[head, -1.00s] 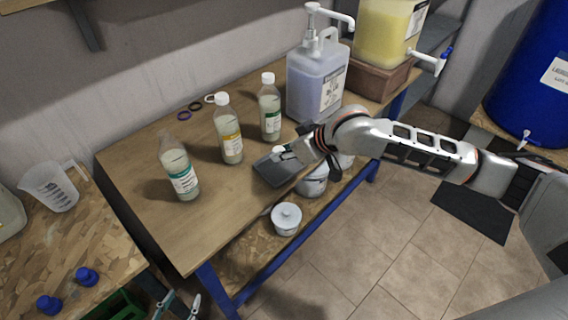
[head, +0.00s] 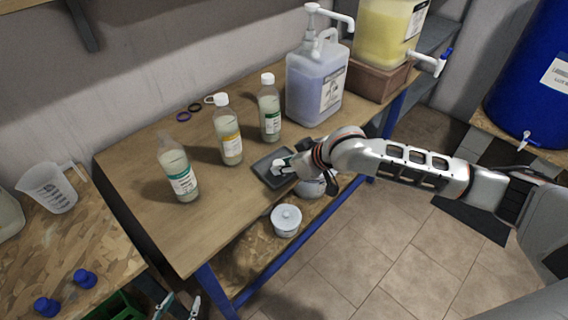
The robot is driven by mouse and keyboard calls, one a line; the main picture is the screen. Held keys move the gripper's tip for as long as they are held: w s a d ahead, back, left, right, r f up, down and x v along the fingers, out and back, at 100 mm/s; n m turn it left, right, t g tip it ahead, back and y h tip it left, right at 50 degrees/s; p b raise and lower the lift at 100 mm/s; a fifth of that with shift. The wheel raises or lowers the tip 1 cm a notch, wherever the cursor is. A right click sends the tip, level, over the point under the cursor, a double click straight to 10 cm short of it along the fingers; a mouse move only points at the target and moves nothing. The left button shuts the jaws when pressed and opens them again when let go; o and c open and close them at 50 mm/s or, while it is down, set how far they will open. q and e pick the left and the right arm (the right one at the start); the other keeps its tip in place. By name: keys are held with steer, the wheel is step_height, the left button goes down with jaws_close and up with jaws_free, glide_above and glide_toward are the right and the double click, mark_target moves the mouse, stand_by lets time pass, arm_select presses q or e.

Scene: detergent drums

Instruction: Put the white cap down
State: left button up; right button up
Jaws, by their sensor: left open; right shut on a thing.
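My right gripper (head: 282,167) is over the dark flat pad (head: 262,178) near the table's front edge. It is shut on the small white cap (head: 278,163), which is partly hidden by the fingers. I cannot tell whether the cap touches the pad. The teal-label bottle (head: 178,173) stands upright without a cap at the left of the table. The yellow-label bottle (head: 229,135) and the green-label bottle (head: 270,108) stand upright with white caps. My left gripper (head: 178,306) is open and empty at the bottom edge, below the table.
A pump jug (head: 315,85) stands behind the pad. Several small rings (head: 195,107) lie at the back of the wooden table (head: 200,235). A white lidded pot (head: 286,220) is on the lower shelf. Blue caps (head: 85,278) and a measuring jug (head: 48,188) sit on the left bench.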

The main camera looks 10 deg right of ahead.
steer(key=o, duration=1)
steer(key=shift+s+f, duration=0.15)
steer(key=shift+f, duration=0.2)
steer(key=shift+o, duration=0.2)
steer(key=shift+r+b, duration=0.3)
steer(key=p+v, duration=0.2)
steer(key=v, duration=1)
steer(key=shift+r, duration=0.45)
